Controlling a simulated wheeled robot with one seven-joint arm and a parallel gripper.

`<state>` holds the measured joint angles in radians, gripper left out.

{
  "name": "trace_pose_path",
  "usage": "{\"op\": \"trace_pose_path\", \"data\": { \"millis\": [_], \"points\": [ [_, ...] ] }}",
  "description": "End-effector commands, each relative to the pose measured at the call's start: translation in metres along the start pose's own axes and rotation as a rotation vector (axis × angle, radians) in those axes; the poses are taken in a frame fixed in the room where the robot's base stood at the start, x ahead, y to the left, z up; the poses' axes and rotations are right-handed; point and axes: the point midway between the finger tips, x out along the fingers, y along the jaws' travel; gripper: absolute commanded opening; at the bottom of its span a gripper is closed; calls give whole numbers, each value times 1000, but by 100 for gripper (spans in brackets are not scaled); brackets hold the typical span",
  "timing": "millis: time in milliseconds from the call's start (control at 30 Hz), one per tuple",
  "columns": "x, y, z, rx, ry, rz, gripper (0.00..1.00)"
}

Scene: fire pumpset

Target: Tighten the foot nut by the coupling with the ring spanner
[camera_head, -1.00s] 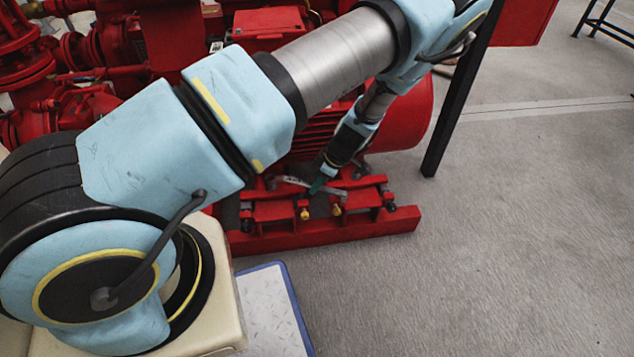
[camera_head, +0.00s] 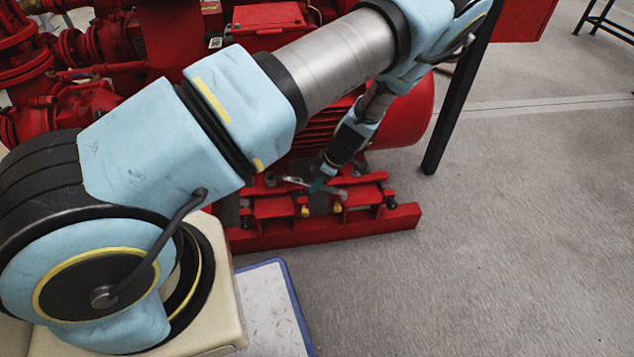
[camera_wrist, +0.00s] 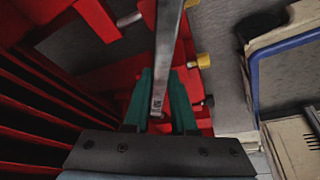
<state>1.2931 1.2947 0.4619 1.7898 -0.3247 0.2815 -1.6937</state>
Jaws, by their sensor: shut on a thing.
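The ring spanner (camera_head: 294,181) is a long grey metal bar held low over the red motor base, its left end near the motor's foot on the left. In the wrist view the spanner (camera_wrist: 168,50) runs from between the green fingers up out of the top of the picture. My gripper (camera_head: 318,186) is shut on the spanner; its green fingers also show in the wrist view (camera_wrist: 161,100). The ring at the far end is out of the wrist view and tiny in the head view. I cannot make out the foot nut or whether the ring is around it.
The red motor (camera_head: 405,115) stands behind my gripper, and its red base frame (camera_head: 350,227) runs along the floor. Yellow-tipped bolts (camera_head: 337,208) stick out at the front. A black post (camera_head: 460,100) stands at the right. Grey floor (camera_head: 510,230) is clear to the right.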

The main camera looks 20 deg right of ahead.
Motion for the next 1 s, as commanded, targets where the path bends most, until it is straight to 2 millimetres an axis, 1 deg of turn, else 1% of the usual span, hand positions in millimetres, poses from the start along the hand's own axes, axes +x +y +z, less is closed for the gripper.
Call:
{"op": "trace_pose_path", "data": {
  "millis": [600,1000],
  "points": [
    [14,0,6,-1,0,0,0],
    [12,-2,5,12,0,4,0]
  ]
}}
